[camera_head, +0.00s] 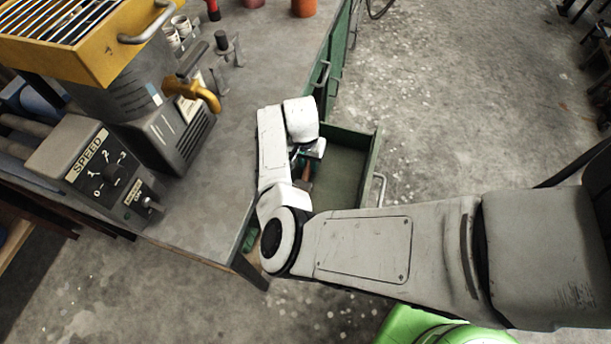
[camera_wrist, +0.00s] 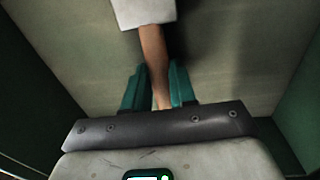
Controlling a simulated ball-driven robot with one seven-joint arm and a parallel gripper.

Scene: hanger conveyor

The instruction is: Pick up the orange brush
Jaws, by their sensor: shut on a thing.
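The orange brush (camera_wrist: 153,52) has a brownish-orange handle and a pale, whitish block at its far end in the wrist view. My gripper (camera_wrist: 158,82) has its two teal fingers on either side of the handle and is shut on it. The pale end runs out of the top of the wrist view. Behind the brush is the floor of the open green drawer (camera_head: 346,168). In the head view, only a bit of orange handle (camera_head: 305,172) shows at the drawer's left side, and my arm hides most of my gripper and the brush. I cannot tell whether the brush touches the drawer floor.
The drawer walls stand close on both sides in the wrist view. A grey workbench (camera_head: 222,175) lies left of the drawer, with a yellow-topped machine (camera_head: 92,60) and a grey speed-control box (camera_head: 95,175). The concrete floor (camera_head: 450,110) right of the drawer is clear.

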